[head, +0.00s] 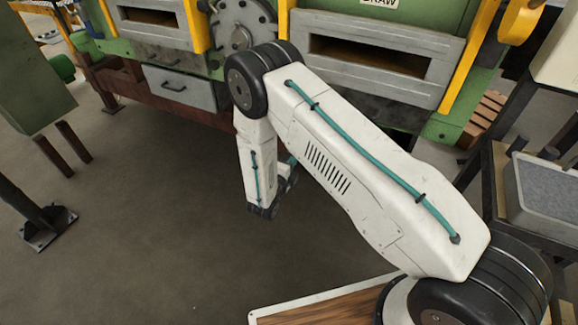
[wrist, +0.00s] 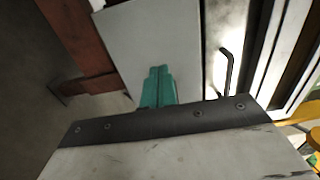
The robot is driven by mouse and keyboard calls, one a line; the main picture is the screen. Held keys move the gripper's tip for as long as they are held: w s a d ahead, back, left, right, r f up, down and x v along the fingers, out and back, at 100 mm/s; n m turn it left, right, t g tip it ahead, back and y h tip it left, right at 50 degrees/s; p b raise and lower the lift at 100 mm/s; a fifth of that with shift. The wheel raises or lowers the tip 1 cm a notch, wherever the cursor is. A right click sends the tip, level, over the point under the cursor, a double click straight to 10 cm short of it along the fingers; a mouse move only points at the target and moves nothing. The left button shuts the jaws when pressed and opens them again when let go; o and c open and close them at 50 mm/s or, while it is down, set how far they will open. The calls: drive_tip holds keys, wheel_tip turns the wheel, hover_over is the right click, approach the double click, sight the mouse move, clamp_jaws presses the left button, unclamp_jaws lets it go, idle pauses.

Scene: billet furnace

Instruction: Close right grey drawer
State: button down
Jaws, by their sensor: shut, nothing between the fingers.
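The right grey drawer is hidden behind my arm in the head view. In the wrist view a plain grey panel (wrist: 150,40), which looks like its front, lies just beyond my fingers; no handle shows on it, and how far out it stands I cannot tell. My gripper (wrist: 158,72) has teal fingers, pressed together with nothing between them, in front of this panel; whether they touch it is unclear. In the head view my gripper (head: 290,163) is mostly hidden by my wrist, low before the furnace.
A black handle (wrist: 228,72) is on the bright panel beside the grey one. Reddish-brown beams (wrist: 82,45) run along the furnace base. A grey tray (head: 545,205) stands at right. Floor before the furnace is clear.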

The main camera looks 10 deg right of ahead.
drive_tip(key=x, duration=0.8)
drive_tip(key=shift+w+d, duration=0.1)
drive_tip(key=x, duration=0.8)
drive_tip(key=shift+w+d+r, duration=0.2)
drive_tip(key=shift+w+d, duration=0.15)
drive_tip(key=shift+w, duration=0.05)
